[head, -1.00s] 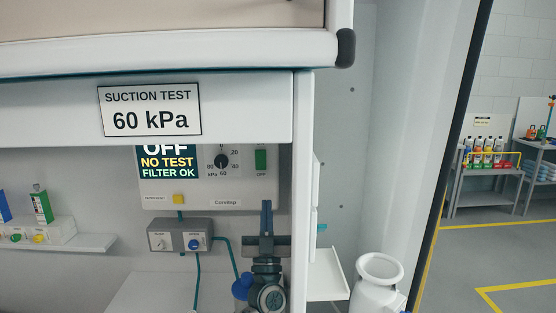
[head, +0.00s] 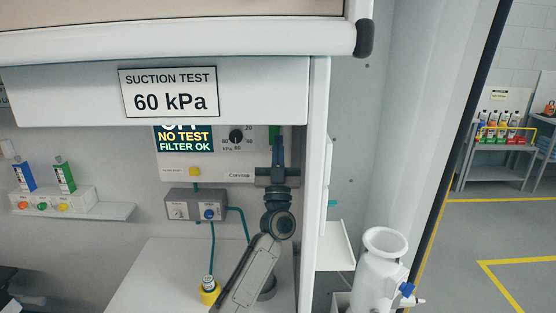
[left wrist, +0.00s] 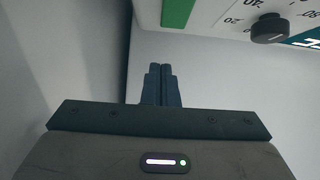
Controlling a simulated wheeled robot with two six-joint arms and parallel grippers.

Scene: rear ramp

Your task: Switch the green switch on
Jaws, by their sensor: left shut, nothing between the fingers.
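The green switch (head: 272,134) is on the right part of the suction unit's front panel (head: 215,173). In the head view it is mostly hidden behind my left gripper (head: 279,150). In the left wrist view the green switch (left wrist: 178,12) is cut by the top edge, beyond the fingertips and slightly right of them. My left gripper (left wrist: 161,70) is shut and empty, its fingers pointing up in the head view. A gap shows between fingertips and switch in the wrist view; the depth is unclear. The screen (head: 185,140) shows "NO TEST" and "FILTER OK", with its top line cut off.
A dial (head: 236,136) is left of the switch. A "60 kPa" sign (head: 169,92) hangs on the overhanging panel above. A grey box with knobs (head: 196,206) is below the unit. A cabinet side wall (head: 316,190) stands close on the right, with a white canister (head: 378,275) beyond.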

